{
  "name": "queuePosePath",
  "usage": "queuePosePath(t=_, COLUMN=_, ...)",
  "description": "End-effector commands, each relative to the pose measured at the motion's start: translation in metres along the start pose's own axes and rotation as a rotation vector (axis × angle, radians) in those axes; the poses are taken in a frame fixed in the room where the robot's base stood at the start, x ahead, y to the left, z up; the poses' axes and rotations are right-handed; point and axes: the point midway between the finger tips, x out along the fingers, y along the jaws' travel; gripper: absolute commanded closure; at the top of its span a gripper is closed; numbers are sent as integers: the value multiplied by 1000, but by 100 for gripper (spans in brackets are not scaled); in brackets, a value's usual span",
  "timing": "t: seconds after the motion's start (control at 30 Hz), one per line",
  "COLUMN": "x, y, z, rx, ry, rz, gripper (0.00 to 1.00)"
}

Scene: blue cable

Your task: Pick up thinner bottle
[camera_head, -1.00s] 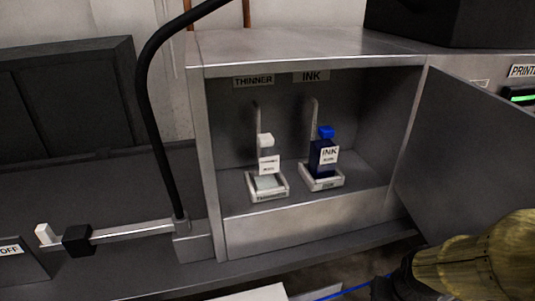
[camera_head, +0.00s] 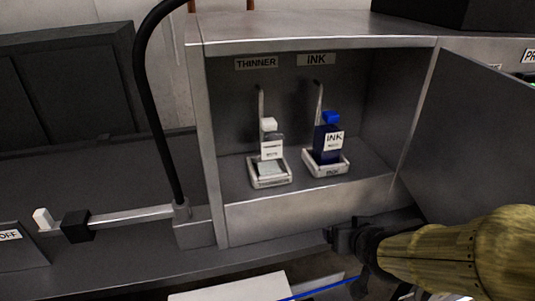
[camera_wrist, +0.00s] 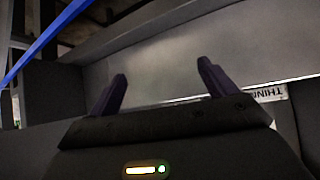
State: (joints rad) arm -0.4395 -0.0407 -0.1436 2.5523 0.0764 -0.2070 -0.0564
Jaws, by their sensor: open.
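The thinner bottle (camera_head: 271,148) is clear with a white cap and a white label. It stands upright in a white tray (camera_head: 270,183) inside the open metal cabinet, under the THINNER sign (camera_head: 256,63). My gripper (camera_head: 331,236) is in front of and below the cabinet opening, right of the thinner bottle and apart from it. In the wrist view my gripper (camera_wrist: 162,85) has two dark fingers spread apart with nothing between them. A grey metal panel and part of a THINNER label (camera_wrist: 268,93) lie beyond the fingers. The bottle does not show in the wrist view.
A blue ink bottle (camera_head: 326,143) stands in its own tray (camera_head: 326,169) just right of the thinner. The cabinet door (camera_head: 465,135) hangs open at right. A black curved hose (camera_head: 146,100) rises at left. A blue cable (camera_wrist: 43,42) crosses the wrist view's upper left.

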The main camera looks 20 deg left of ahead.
Motion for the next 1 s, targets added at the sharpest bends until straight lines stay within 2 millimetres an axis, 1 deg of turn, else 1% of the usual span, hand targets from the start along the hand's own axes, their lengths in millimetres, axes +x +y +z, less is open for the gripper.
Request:
queuePosePath(t=0.03, x=1, y=-19, z=-13, rx=-29, ry=82, rz=-34, gripper=16)
queuePosePath(t=0.1, x=-4, y=-41, z=-34, rx=-57, ry=198, rz=-73, gripper=16)
queuePosePath(t=0.17, x=-10, y=-61, z=-50, rx=-78, ry=295, rz=-108, gripper=16)
queuePosePath(t=0.2, x=-16, y=-73, z=-60, rx=-89, ry=359, rz=-131, gripper=16)
queuePosePath(t=0.3, x=-34, y=-103, z=-82, rx=-107, ry=512, rz=-188, gripper=16)
queuePosePath(t=0.4, x=-53, y=-125, z=-97, rx=-112, ry=632, rz=-232, gripper=16)
queuePosePath(t=0.5, x=-65, y=-136, z=-106, rx=-112, ry=704, rz=-257, gripper=16)
queuePosePath(t=0.6, x=-70, y=-140, z=-109, rx=-112, ry=731, rz=-265, gripper=16)
queuePosePath(t=0.87, x=-70, y=-140, z=-110, rx=-112, ry=730, rz=-265, gripper=16)
queuePosePath(t=1.0, x=-69, y=-140, z=-113, rx=-110, ry=728, rz=-261, gripper=16)
